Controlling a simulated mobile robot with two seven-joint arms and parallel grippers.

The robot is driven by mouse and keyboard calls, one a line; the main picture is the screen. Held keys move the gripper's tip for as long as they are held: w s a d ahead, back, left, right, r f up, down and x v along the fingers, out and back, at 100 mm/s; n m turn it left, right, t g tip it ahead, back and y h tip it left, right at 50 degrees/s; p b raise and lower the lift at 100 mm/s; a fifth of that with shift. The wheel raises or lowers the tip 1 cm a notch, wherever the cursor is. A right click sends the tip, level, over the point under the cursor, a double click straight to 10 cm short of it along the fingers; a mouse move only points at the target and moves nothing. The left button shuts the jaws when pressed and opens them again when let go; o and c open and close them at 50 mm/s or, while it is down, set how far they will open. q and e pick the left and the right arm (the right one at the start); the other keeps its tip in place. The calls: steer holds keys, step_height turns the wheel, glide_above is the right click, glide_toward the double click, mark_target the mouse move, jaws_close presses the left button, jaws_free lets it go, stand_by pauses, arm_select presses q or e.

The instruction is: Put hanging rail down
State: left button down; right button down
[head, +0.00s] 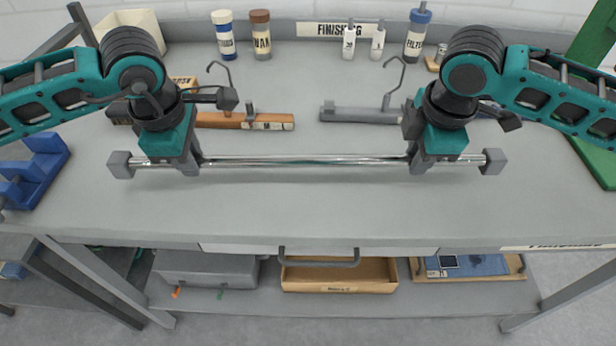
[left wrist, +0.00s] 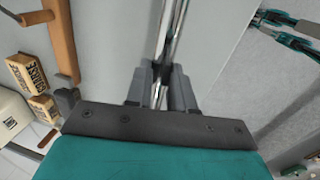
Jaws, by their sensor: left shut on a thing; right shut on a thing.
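The hanging rail (head: 300,160) is a shiny chrome bar with grey square end blocks. It lies level across the head view, over the grey table (head: 300,215); I cannot tell whether it touches the top. My left gripper (head: 188,168) is shut on the rail near its left end. My right gripper (head: 420,164) is shut on it near its right end. In the left wrist view the rail (left wrist: 172,40) runs away between the fingers of my left gripper (left wrist: 161,88). The gripped parts of the rail are hidden by the fingers.
Behind the rail lie a brown hanger (head: 225,120) and a grey hanger (head: 360,115) with hooks. A blue rack (head: 38,168) is at the left edge. The table front is clear.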

arm_select(q)
steer(key=shift+r, duration=0.1)
arm_select(e)
steer(key=shift+r, duration=0.1)
